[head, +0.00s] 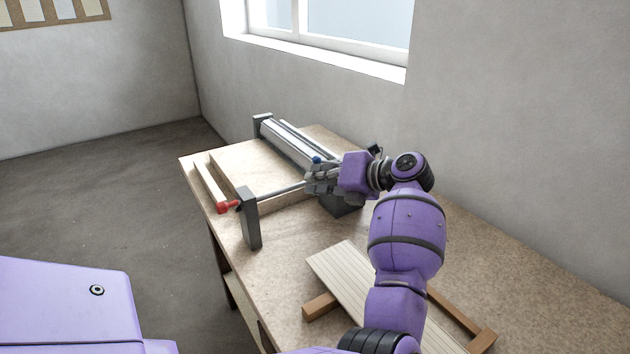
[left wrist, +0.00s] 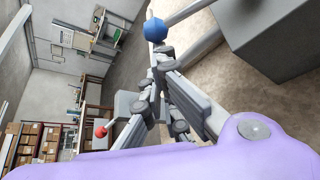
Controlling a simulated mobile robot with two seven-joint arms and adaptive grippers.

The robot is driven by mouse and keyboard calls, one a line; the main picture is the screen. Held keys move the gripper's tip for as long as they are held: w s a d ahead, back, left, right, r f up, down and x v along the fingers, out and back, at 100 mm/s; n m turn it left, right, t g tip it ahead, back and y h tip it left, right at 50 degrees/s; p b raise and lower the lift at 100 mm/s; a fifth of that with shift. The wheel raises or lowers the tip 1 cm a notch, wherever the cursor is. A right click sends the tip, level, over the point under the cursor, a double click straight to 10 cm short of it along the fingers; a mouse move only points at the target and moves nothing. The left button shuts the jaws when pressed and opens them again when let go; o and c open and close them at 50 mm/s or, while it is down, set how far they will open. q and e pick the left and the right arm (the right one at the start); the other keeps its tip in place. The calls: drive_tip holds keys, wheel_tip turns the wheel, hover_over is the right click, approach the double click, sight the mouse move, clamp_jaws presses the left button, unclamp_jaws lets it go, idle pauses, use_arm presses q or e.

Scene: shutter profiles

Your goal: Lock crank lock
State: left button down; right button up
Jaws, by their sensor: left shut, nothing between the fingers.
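A blue knob (head: 317,160) on a short grey rod sits at the roller device, right beside my left gripper (head: 316,184). In the left wrist view the blue knob (left wrist: 155,29) is just beyond the fingertips (left wrist: 162,62). My left gripper is shut with nothing in it; whether it touches the knob or rod I cannot tell. A red crank handle (head: 228,206) sticks out at the near grey post (head: 250,217); its red end also shows in the left wrist view (left wrist: 101,131). The gripper hides part of the device. My right gripper is not in view.
The device's long roller (head: 290,143) runs to a far grey post (head: 263,124) on the wooden workbench (head: 510,250). A slatted panel (head: 345,268) lies on wooden strips (head: 320,306) at the front, under my arm. The wall and window close off the back.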

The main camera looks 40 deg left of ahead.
use_arm(q)
wheel_tip(320, 180, up, 6)
drive_tip(key=w+d+m+g+y, duration=0.1)
drive_tip(key=w+m+g+y, duration=0.1)
drive_tip(key=m, duration=0.3)
drive_tip(key=shift+w+y, duration=0.4)
drive_tip(key=shift+y, duration=0.2)
drive_tip(key=shift+d, duration=0.1)
drive_tip(key=shift+d+r, duration=0.1)
drive_tip(key=shift+d, duration=0.05)
